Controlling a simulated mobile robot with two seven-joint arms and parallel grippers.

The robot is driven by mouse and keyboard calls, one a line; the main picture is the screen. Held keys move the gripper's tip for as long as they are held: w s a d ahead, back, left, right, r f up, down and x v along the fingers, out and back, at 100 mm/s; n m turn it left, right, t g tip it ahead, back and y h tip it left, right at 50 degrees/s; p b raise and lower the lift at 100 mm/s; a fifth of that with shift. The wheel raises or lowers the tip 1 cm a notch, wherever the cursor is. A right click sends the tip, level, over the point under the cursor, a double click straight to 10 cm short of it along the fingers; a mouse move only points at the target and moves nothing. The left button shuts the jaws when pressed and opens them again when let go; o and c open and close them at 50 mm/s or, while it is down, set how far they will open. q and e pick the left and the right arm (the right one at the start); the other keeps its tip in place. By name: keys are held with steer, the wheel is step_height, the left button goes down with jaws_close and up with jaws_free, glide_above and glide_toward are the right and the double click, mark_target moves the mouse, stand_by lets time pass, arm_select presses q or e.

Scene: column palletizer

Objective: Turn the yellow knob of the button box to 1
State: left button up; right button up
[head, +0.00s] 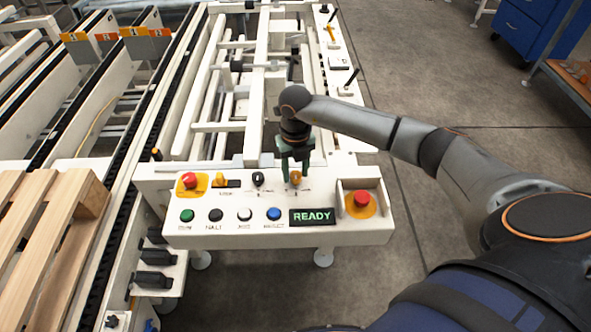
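The white button box (275,238) stands in the middle of the head view, with its sloped panel towards me. The yellow knob (296,178) sits on the panel's upper row, right of a black knob (258,179). My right gripper (295,178) reaches down over the yellow knob, its green fingers on either side of it. Whether the fingers touch the knob is too small to tell. The knob's labels are too small to read. My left gripper is not in view.
Red emergency buttons (362,199) sit at both ends of the panel. Several push buttons and a green READY display (312,216) fill the lower row. A wooden pallet (50,235) lies at left. White conveyor frames stand behind the box. Grey floor (480,125) is open at right.

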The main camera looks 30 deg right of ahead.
mark_target(295, 174)
steer(key=shift+o, duration=1.4)
step_height(295, 174, up, 12)
steer(key=shift+r, duration=0.25)
